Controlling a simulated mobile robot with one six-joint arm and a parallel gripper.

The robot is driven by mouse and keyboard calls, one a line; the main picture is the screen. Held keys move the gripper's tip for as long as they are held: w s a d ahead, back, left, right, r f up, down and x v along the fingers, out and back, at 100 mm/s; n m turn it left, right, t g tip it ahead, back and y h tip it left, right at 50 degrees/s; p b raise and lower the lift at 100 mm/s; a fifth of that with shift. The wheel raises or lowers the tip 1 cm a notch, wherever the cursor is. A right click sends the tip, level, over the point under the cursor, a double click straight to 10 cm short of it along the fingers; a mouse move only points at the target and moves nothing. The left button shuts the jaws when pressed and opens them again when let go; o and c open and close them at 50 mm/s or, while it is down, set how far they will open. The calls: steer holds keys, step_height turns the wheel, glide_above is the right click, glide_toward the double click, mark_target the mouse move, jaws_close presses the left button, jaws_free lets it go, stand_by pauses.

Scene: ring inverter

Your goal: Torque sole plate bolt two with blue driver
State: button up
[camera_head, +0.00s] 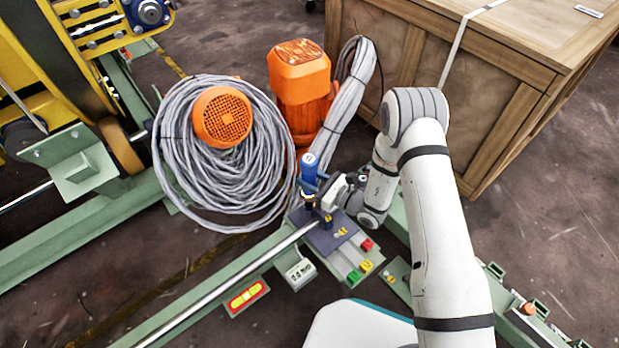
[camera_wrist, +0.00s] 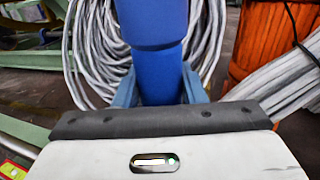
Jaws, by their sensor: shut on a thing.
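The blue driver (camera_head: 309,165) stands upright in my gripper (camera_head: 320,190), above the left part of a dark plate (camera_head: 322,242) on the green rail. The wrist view shows the driver's thick blue handle (camera_wrist: 160,70) between the two blue-grey fingers, which are shut on it. The driver's lower end is hidden in the wrist view. In the head view I cannot tell whether its tip touches a bolt. Small yellow marked parts (camera_head: 343,231) show on the plate; which is bolt two I cannot tell.
A grey cable coil (camera_head: 180,150) and an orange motor (camera_head: 300,85) stand close behind the plate. A wooden crate (camera_head: 410,60) is behind my arm. A steel rod (camera_head: 235,283) runs left.

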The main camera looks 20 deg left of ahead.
mark_target(310, 167)
stand_by(0.4)
steer(key=shift+r+p, duration=1.75)
steer(key=shift+r, duration=0.8)
